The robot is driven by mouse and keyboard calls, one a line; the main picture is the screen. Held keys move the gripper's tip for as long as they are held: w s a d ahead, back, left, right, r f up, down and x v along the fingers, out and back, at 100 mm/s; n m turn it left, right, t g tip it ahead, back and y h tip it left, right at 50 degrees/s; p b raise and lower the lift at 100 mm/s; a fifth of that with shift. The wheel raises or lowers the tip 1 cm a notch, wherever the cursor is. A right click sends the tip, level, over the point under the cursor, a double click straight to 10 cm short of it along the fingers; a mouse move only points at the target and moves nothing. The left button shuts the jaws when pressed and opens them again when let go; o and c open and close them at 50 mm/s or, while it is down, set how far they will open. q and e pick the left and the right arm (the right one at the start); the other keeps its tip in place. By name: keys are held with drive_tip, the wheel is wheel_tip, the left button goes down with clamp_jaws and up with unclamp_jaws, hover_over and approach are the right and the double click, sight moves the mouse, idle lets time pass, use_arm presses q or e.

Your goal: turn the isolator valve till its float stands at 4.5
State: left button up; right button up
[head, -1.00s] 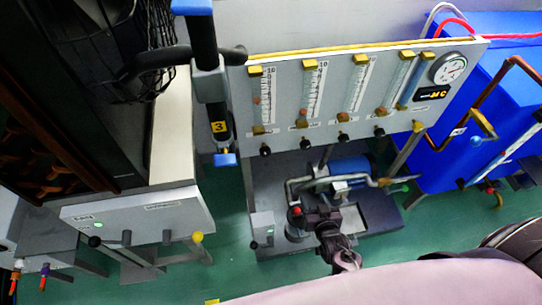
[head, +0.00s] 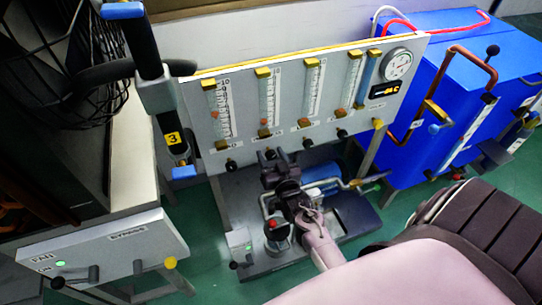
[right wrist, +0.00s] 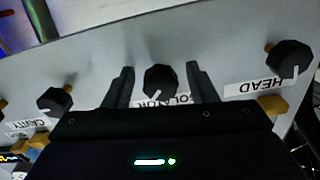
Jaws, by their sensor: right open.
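The isolator valve is a black knob (right wrist: 160,80) at the middle of the right wrist view, above an upside-down label partly hidden by my gripper. Its white pointer line shows on the lower part. My right gripper (right wrist: 160,66) is open, one finger on either side of the knob, with gaps visible. In the head view my right gripper (head: 272,157) is at the panel's lower edge under the second flow tube (head: 268,96) and largely hides the knob. That tube holds a small orange-red float (head: 264,122) low down; its exact reading is too small to tell. My left gripper is out of view.
Neighbouring knobs are close by: HEAD (right wrist: 290,58) on one side and CAVITY (right wrist: 54,100) on the other. The panel (head: 395,103) also carries a round gauge (head: 398,64). A black column marked 3 (head: 172,138) stands left; a blue cabinet (head: 415,165) stands right.

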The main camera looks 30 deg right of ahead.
drive_tip(key=c, duration=1)
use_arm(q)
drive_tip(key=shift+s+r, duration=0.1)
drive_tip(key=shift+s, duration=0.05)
use_arm(e)
drive_tip(key=shift+n, duration=0.3)
drive_tip(key=shift+r+n+p, duration=0.1)
drive_tip(key=shift+n+p, duration=0.5)
drive_tip(key=shift+n, duration=0.3)
drive_tip(key=n+p, duration=0.1)
drive_tip(key=n, duration=0.1)
drive_tip(key=shift+n, duration=0.4)
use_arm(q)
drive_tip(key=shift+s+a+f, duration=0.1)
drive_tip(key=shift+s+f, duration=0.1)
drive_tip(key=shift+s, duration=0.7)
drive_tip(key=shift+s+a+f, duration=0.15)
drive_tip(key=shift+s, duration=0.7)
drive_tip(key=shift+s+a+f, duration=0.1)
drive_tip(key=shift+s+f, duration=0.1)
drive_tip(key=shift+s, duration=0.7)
use_arm(e)
drive_tip(key=shift+n, duration=0.9)
